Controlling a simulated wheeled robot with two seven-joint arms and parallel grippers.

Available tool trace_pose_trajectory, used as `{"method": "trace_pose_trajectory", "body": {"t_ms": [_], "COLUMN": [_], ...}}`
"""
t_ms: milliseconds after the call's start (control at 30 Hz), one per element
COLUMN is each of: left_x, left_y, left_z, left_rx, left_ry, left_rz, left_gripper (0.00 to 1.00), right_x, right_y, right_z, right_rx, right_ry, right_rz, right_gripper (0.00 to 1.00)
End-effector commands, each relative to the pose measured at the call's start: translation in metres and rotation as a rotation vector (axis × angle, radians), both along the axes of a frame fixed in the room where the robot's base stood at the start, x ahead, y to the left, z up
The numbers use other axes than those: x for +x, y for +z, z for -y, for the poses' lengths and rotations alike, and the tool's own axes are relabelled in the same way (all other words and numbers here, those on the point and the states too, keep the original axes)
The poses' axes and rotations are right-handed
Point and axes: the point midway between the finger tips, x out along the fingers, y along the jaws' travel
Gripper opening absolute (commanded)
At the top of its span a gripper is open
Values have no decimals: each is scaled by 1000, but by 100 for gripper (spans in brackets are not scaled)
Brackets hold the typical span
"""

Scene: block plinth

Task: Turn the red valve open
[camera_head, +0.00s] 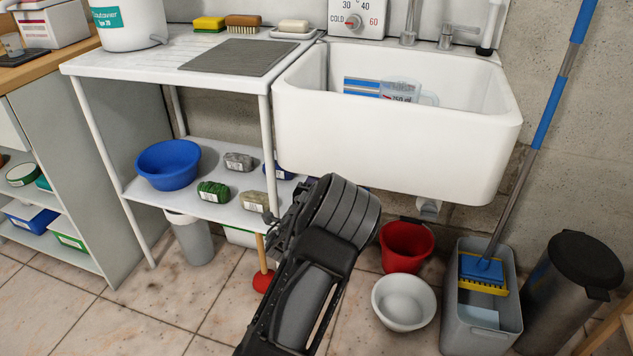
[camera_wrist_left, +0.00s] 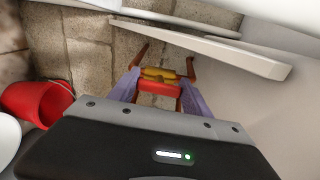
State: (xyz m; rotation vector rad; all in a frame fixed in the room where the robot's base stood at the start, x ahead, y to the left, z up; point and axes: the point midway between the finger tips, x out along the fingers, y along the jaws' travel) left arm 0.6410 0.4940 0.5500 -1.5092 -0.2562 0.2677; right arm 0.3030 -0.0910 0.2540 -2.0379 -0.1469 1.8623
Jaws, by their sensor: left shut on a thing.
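The red valve handle (camera_wrist_left: 160,91) shows in the left wrist view, with a brass valve body (camera_wrist_left: 158,74) and copper pipe just behind it, close to the block wall. My left gripper (camera_wrist_left: 160,86) has one finger on each side of the red handle and is shut on it. The handle looks crosswise between the fingers; its exact turn angle is hard to tell. In the head view my left arm reaches toward the space under the sink, and its wrist hides the fingers and the valve. My right gripper is not in view.
The white sink (camera_head: 400,150) overhangs the space where my left arm reaches. A shelf (camera_head: 225,210) with a blue bowl (camera_head: 168,165) and several sponges is at left. A red bucket (camera_head: 406,247), white bowl (camera_head: 403,302) and grey mop bucket (camera_head: 482,328) stand on the floor at right.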

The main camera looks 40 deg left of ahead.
Motion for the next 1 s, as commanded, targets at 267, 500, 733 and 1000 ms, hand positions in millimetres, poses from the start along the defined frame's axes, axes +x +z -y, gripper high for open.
{"method": "trace_pose_trajectory", "body": {"t_ms": [267, 500, 733, 1000], "left_x": [0, 0, 0, 0], "left_y": [-1, -2, -1, -1], "left_z": [2, 2, 1, 0], "left_rx": [-58, -61, -60, -59], "left_ry": [-3, -3, -3, -1], "left_rz": [18, 19, 19, 19], "left_gripper": [16, 16, 65, 78], "right_x": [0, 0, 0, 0], "right_y": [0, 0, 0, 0], "right_z": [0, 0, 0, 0], "right_rx": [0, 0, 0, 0], "right_ry": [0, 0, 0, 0], "right_rz": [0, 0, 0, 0], "right_gripper": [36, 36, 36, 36]}}
